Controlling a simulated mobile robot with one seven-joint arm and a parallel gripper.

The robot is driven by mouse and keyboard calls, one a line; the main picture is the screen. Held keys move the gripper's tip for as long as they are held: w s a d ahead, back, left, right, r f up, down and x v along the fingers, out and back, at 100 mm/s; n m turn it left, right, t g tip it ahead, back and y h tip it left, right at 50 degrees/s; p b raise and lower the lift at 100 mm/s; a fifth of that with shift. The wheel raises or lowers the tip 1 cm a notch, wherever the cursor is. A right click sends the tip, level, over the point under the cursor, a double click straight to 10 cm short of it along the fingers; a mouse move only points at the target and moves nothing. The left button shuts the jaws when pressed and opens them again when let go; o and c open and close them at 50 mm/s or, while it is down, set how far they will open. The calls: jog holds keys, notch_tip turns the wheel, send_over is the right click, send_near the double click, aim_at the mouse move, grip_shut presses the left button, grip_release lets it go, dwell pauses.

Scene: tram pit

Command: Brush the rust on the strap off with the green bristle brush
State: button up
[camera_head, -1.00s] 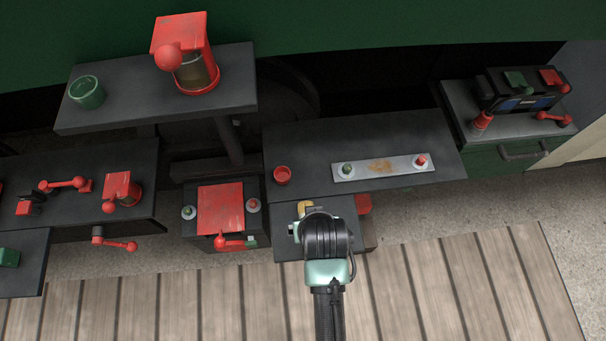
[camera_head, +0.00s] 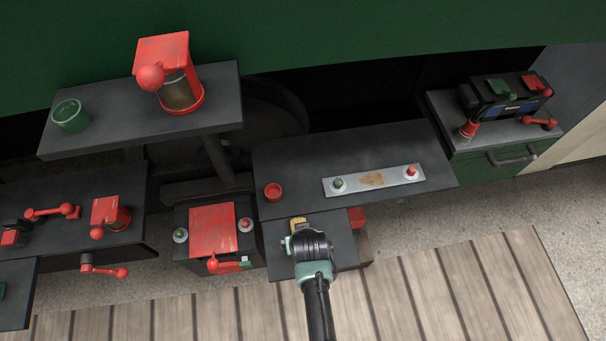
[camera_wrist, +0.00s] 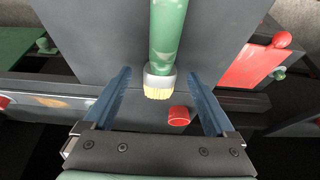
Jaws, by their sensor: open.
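The green bristle brush, seen in the wrist view (camera_wrist: 167,35), has a green handle, a metal collar and pale yellow bristles. Its bristles show in the head view (camera_head: 299,223); my gripper hides its handle there. My gripper (camera_head: 297,241) is over the low dark ledge, its blue fingers (camera_wrist: 159,72) open on either side of the brush, with visible gaps. I cannot tell how far the fingertips are above it. The strap (camera_head: 350,183) is a pale metal plate on the dark bench, with an orange-brown rust patch (camera_head: 373,179) between a green-topped and a red-topped bolt.
A small red cup (camera_head: 273,191) stands on the bench, beyond the bristles. A red-lidded box (camera_head: 213,230) is left of the ledge. A red lantern-like holder (camera_head: 176,77) and green cup (camera_head: 71,115) stand on the upper shelf. A black device (camera_head: 508,94) sits far right.

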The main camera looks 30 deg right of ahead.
jog(key=shift+w+f, duration=0.2)
jog(key=shift+f, duration=0.2)
grip_shut()
dwell(0.4)
notch_tip(320, 180, up, 10)
jog(key=p, duration=0.1)
dwell(0.3)
jog(key=c, duration=0.7)
grip_release()
grip_shut()
